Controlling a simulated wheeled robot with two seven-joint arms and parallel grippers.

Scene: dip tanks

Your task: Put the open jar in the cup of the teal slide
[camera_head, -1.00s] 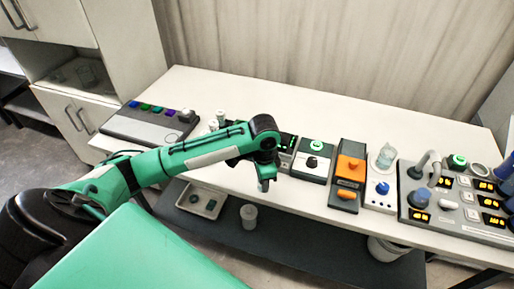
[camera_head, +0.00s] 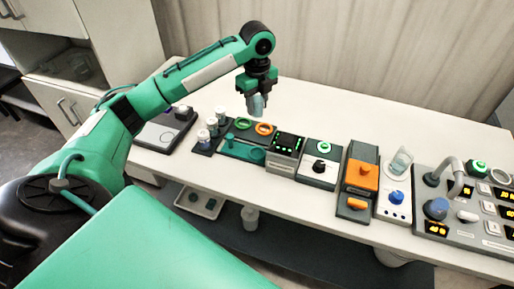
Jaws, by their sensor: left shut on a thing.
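My left gripper (camera_head: 257,92) hangs over the bench, shut on a small pale blue-grey jar (camera_head: 257,106). The jar looks slightly tilted, and its mouth is too small to make out. Below it is a dark station with a green ring (camera_head: 242,124) and an orange ring (camera_head: 264,129). The teal slide (camera_head: 236,148) lies along the front of this station, with a round cup (camera_head: 257,155) near its right end. The jar is above and behind the slide, clear of it. My right gripper is not in view.
Several white-topped jars (camera_head: 212,123) stand in a dark rack left of the slide. The bench behind is bare.

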